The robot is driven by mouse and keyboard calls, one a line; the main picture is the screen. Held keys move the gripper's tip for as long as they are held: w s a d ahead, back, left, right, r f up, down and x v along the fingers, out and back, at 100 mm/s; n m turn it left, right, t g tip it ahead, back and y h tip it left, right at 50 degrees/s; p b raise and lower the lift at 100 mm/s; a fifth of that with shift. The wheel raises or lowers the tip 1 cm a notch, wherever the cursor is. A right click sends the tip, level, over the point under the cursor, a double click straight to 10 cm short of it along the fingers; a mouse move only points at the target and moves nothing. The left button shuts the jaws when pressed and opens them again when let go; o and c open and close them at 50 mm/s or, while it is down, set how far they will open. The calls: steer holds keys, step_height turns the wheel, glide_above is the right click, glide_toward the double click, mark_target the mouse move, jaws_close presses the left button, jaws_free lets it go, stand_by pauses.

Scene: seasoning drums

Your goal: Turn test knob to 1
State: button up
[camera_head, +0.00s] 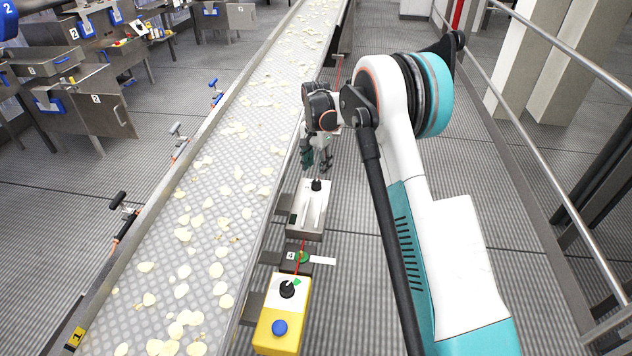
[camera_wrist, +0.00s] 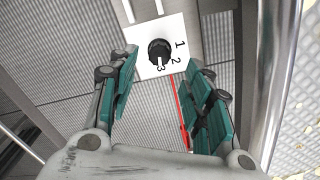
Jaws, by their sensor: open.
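A black round knob (camera_wrist: 159,50) sits on a white plate (camera_wrist: 180,30) marked 1, 2 and 3 in the wrist view. A white line on the knob points toward the 3. In the head view this knob (camera_head: 316,185) appears to be the one on top of a grey-white box (camera_head: 309,212) beside the conveyor. My gripper (camera_head: 317,158) hangs just beyond that box. In the wrist view its green-padded fingers (camera_wrist: 160,72) are spread wide, with the knob between and beyond their tips. Nothing is held.
A yellow box (camera_head: 283,320) with a black knob (camera_head: 287,289) and blue button (camera_head: 280,327) stands nearer. A conveyor (camera_head: 232,170) carrying chips runs along the left. A metal railing (camera_head: 560,165) is on the right. Floor between box and railing is clear.

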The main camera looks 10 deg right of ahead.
mark_target(316, 181)
step_height(316, 181, down, 6)
steer(key=shift+b, duration=0.7)
steer(key=c, duration=1.1)
